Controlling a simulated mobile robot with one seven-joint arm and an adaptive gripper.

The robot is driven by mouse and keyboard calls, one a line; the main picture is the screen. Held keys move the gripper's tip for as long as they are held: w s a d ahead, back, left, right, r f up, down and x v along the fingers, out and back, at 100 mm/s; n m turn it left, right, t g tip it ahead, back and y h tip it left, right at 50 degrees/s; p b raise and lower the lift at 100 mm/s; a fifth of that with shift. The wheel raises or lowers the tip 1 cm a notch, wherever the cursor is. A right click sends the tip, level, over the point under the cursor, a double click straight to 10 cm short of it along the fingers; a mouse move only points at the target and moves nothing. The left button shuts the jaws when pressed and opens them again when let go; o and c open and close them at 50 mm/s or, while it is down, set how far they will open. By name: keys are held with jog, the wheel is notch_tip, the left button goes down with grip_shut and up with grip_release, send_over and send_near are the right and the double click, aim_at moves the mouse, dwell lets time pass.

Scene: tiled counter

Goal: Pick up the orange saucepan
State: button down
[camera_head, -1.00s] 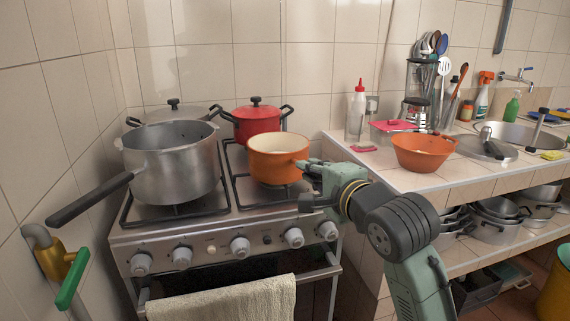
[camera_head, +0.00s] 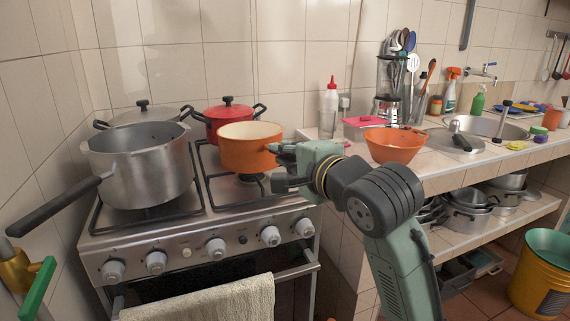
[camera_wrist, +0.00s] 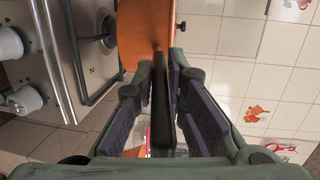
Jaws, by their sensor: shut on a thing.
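The orange saucepan (camera_head: 247,155) has a cream inside and hangs level, slightly above the right front burner of the stove. My gripper (camera_head: 281,158) is to its right, shut on its handle. In the wrist view, the dark handle (camera_wrist: 163,115) runs between the two fingers of my gripper (camera_wrist: 162,68), and the saucepan's orange side (camera_wrist: 143,30) is just beyond the fingertips. In the head view, the handle is hidden by my gripper.
A large grey pot (camera_head: 140,170) with a long handle stands left on the stove (camera_head: 210,215). A red lidded pot (camera_head: 222,121) is close behind the saucepan. The counter (camera_head: 440,165) on the right holds an orange bowl (camera_head: 395,147) and a bottle (camera_head: 329,112).

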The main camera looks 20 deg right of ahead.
jog(key=s+a+r+b, duration=0.1)
jog(key=s+a, duration=0.2)
jog(key=s, duration=1.1)
jog(key=shift+a+r+b, duration=0.2)
jog(key=shift+a+b, duration=0.1)
jog(key=shift+a, duration=0.1)
jog(key=c, duration=2.2)
grip_release()
jog(key=shift+c, duration=0.2)
grip_shut()
